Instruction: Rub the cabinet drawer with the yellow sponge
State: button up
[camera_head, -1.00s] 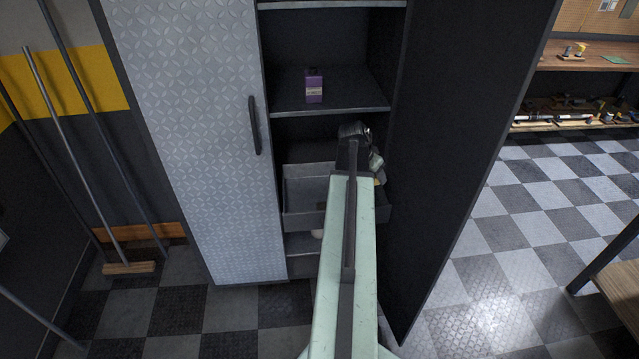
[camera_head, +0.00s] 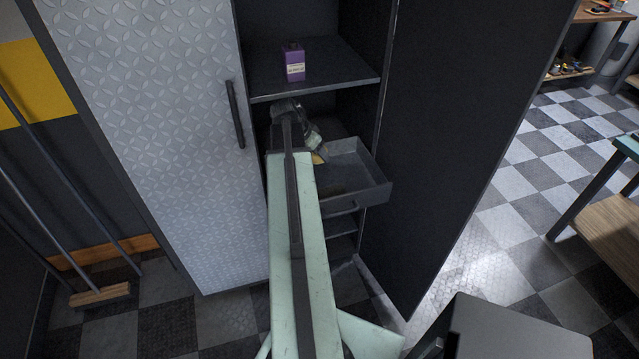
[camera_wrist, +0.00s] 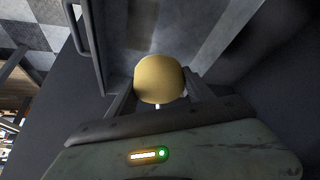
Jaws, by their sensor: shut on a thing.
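The yellow sponge (camera_wrist: 159,79) is between the two fingers of my gripper (camera_wrist: 158,92), which is shut on it, in the wrist view. In the head view only a small yellow bit of the sponge (camera_head: 318,158) shows beside my gripper (camera_head: 314,146). The cabinet drawer (camera_head: 372,193) is a grey metal tray, pulled out below the shelf, with a handle on its front. My gripper is over the drawer's left back part. The drawer's walls also show behind the sponge in the wrist view (camera_wrist: 112,50). I cannot tell whether the sponge touches the drawer.
A purple box (camera_head: 293,64) stands on the shelf (camera_head: 340,82) above. A broom (camera_head: 100,295) leans at left. A dark box-shaped object (camera_head: 510,335) is at lower right.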

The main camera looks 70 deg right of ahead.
notch_tip(320, 180, down, 9)
jog(key=s+m+g+b, duration=0.1)
jog(key=m+b, duration=0.2)
jog(key=b, duration=0.3)
jog(key=shift+s+a+f+g+y, duration=0.2)
jog(key=shift+s+a+g+y, duration=0.1)
jog(key=shift+s+a, duration=0.1)
jog(key=shift+b, duration=0.3)
